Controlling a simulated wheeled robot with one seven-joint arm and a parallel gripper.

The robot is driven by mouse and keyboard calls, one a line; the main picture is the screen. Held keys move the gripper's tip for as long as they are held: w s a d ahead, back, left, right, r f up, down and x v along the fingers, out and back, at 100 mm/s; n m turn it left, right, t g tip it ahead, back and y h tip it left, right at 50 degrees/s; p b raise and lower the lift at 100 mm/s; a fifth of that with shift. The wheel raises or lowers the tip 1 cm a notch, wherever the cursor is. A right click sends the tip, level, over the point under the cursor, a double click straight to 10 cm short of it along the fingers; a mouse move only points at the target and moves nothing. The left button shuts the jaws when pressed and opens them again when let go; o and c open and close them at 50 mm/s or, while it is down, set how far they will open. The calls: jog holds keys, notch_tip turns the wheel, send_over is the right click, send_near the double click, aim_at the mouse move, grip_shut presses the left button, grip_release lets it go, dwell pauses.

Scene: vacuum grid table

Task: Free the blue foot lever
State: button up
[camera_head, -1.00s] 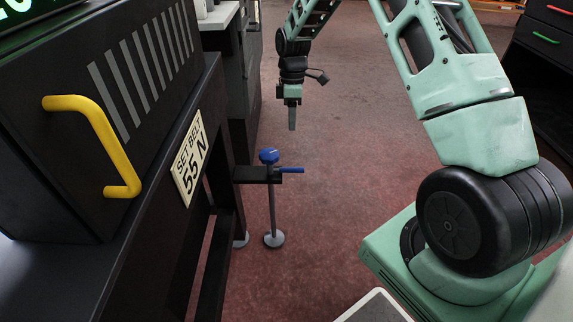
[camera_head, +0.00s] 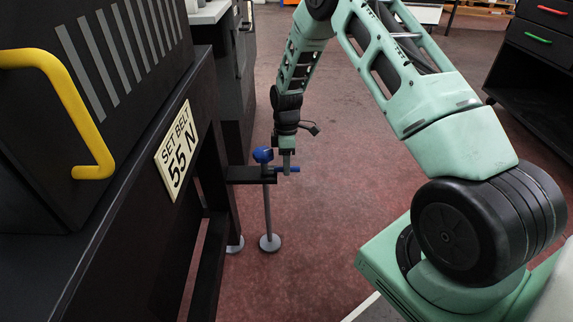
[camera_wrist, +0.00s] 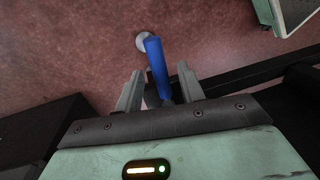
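My gripper (camera_head: 286,168) is at the lever in the head view. In the wrist view the lever (camera_wrist: 156,68) lies between the two fingers of my gripper (camera_wrist: 158,88), with gaps visible on both sides. The fingers are open. The lever's lower end is partly hidden by the gripper body.
The round grey foot (camera_head: 269,243) stands on the red floor. The black bracket (camera_head: 246,174) juts from the machine frame. A yellow handle (camera_head: 75,105) and a "SET BELT 55 N" sign (camera_head: 178,150) are on the machine at left. The floor to the right of the foot is clear.

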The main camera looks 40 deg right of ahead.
grip_shut()
jog(key=shift+s+a+r+m+p, duration=0.1)
jog(key=shift+s+a+m+p, duration=0.15)
jog(key=shift+m+p, duration=0.3)
jog(key=shift+s+a+r+m+p, duration=0.1)
jog(key=shift+s+m+p, duration=0.3)
jog(key=shift+p, duration=0.25)
jog(key=shift+s+a+f+m+t+y+p, duration=0.15)
jog(key=shift+s+a+m+t+p, duration=0.25)
jog(key=shift+a+m+p, duration=1.2)
jog(key=shift+s+a+m+t+y+p, duration=0.25)
jog(key=shift+a+m+t+p, duration=0.45)
jog(key=shift+m, duration=1.75)
jog(key=shift+s+a+f+m+t+y+p, duration=0.1)
jog(key=shift+s+a+m+p, duration=0.25)
jog(key=shift+a+m+p, duration=0.95)
jog(key=shift+d+m, duration=0.3)
jog(key=shift+m, duration=0.5)
